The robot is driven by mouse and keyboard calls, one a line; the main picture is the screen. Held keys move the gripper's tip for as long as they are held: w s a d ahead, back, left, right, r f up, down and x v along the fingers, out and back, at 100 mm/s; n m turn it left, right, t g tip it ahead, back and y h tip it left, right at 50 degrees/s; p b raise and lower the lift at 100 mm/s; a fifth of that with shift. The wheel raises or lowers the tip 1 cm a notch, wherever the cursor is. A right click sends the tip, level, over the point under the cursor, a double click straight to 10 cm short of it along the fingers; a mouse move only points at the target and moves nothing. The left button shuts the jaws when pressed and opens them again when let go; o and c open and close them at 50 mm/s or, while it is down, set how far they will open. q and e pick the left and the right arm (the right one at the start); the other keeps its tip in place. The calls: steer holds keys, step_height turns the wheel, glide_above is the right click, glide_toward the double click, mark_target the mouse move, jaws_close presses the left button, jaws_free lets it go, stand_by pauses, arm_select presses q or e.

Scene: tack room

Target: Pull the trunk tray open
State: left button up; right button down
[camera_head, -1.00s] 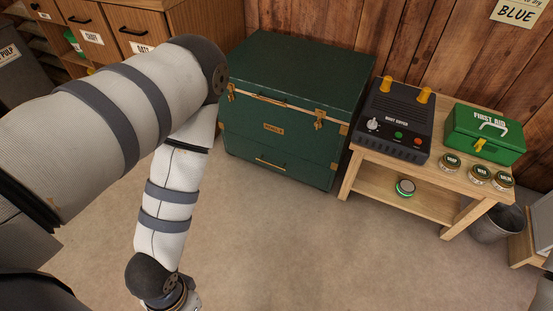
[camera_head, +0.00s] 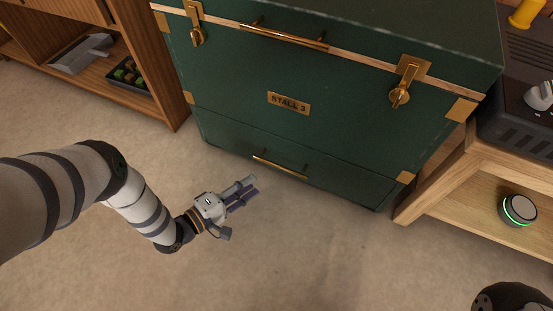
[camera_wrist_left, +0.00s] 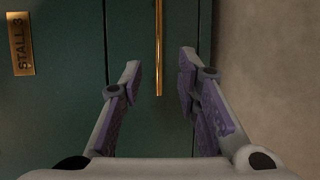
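The green trunk (camera_head: 255,75) stands ahead, its lid shut, with a brass "STALL 3" plate (camera_head: 289,103) on its front. The trunk tray (camera_head: 330,180) is the lower drawer and looks closed. Its brass bar handle (camera_head: 280,167) runs along the drawer's upper front. My left gripper (camera_head: 250,189) is just in front of and below the handle, apart from it. In the left wrist view the gripper (camera_wrist_left: 160,80) is open, and the handle (camera_wrist_left: 159,50) lies between the lines of its fingers, beyond the tips. My right gripper is out of view.
A wooden side table (camera_head: 450,190) stands close at the trunk's right, with a dark boot dryer (camera_head: 520,120) on top and a round green-lit device (camera_head: 518,210) on its shelf. A wooden shelf unit (camera_head: 165,90) is at left. The floor in front is clear.

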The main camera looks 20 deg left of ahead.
mark_target(280, 166)
arm_select(q)
steer(key=b+x, duration=0.4)
steer(key=x, duration=0.7)
steer(key=shift+w+d, duration=0.2)
steer(key=shift+d, duration=0.1)
jaws_close()
